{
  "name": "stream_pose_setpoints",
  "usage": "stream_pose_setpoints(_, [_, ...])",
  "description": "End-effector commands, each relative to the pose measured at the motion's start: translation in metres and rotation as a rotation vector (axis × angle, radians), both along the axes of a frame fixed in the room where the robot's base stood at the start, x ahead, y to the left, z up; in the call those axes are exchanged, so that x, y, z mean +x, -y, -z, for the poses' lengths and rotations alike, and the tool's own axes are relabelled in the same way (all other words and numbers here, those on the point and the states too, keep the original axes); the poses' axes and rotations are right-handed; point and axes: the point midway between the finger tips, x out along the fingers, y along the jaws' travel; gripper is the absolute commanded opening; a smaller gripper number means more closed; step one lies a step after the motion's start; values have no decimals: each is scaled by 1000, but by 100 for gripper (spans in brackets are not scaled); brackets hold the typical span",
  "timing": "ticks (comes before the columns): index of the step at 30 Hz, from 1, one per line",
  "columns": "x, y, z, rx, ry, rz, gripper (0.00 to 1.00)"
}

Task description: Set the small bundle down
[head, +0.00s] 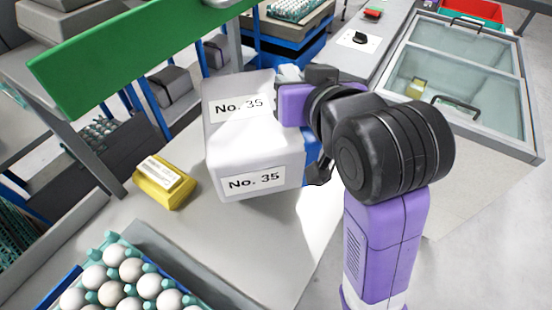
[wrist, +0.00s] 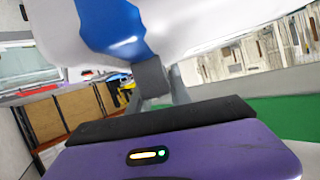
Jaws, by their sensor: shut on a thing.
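A white-grey bundle (head: 225,150) with "No. 35" labels on two faces is in the middle of the head view. My gripper (head: 296,105) is shut on its right side, where a blue part of the bundle shows. In the wrist view the bundle (wrist: 210,25) fills the top, with a blue patch, and a grey finger (wrist: 151,80) is against it. The bundle is over the grey table (head: 240,240); whether its underside touches the table cannot be told. The far fingertip is hidden.
A yellow pack (head: 163,183) with a label lies left of the bundle. An egg tray (head: 172,274) with several white eggs is at the front left. A green-edged rack (head: 130,60) stands behind. A glass-lidded chest (head: 460,75) is at right. Table in front of the bundle is clear.

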Motion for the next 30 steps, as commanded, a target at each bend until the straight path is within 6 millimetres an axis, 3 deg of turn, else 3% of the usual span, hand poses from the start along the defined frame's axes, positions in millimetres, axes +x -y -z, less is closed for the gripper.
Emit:
stream_pose_setpoints(3, [-1, 0, 30, 0, -5, 1, 0])
stream_pose_setpoints(15, [-1, 1, 116, -1, -2, 1, 0])
stream_pose_setpoints(23, [0, 0, 135, 1, 3, 0, 0])
stream_pose_setpoints(30, [-1, 0, 168, 0, 0, 1, 0])
